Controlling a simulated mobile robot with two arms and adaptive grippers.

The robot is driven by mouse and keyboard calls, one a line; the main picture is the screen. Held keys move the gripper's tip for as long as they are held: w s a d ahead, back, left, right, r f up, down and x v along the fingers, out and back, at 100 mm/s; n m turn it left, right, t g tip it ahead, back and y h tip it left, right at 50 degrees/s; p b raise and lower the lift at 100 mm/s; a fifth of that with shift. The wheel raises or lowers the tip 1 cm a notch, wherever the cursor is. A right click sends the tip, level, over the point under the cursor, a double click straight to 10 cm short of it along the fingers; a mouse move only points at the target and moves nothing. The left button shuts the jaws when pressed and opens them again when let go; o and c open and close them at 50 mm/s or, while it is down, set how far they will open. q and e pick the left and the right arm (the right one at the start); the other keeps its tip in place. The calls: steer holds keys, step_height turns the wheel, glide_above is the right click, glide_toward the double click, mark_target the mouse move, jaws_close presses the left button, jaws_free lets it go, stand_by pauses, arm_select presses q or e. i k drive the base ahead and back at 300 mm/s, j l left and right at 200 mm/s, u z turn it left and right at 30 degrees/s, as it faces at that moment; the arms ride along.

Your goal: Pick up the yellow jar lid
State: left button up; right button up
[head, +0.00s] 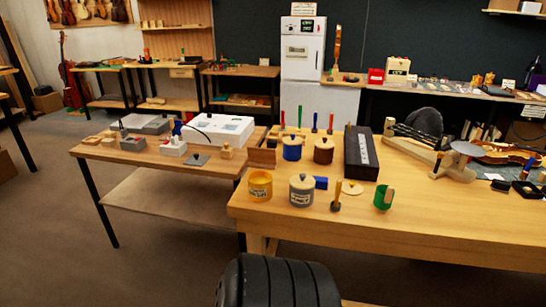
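A yellow jar (260,186) with a paper label stands at the front left of the wooden bench (420,235); its top looks open. A pale yellow, round lid (352,187) with a small knob lies flat on the bench to the right, apart from the jar. A dark-based wooden tool (336,197) stands upright close to the lid's left side, and a green scoop-like cup (383,197) is to its right. Neither of my grippers shows in the head view.
A grey lidded jar (301,190) and a blue block (321,183) lie left of the lid. Blue (292,148) and brown (324,151) lidded jars stand behind. A long black box (361,152) is behind the lid. The bench front is clear.

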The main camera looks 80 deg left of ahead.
mark_target(353, 189)
steer(key=u, duration=2.85)
